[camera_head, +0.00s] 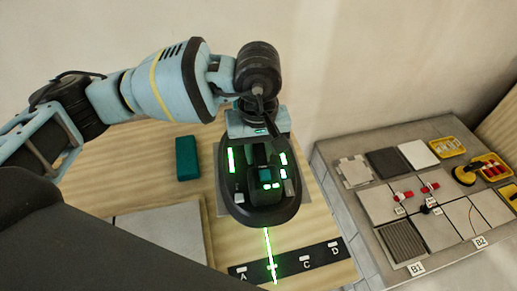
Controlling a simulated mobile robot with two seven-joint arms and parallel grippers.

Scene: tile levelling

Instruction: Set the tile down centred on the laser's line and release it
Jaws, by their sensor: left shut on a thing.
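My left gripper (262,135) comes down from above and is shut on the top of a black oval tool (262,212) with green lights. A grey tile (221,207) shows only as thin edges beside and behind the tool; most of it is hidden beneath. I cannot tell whether it touches the surface below. The green laser line (269,245) runs from the tool's front edge down across a black strip (290,263) with white labels, including A, C and D. The line crosses the strip between A and C. My right gripper is out of view.
A teal block (187,158) stands on the wooden table (135,165), left of the tool. A large grey slab (155,237) lies at lower left. A grey bench (365,240) on the right carries several tiles, red-and-white pieces and yellow trays (447,147).

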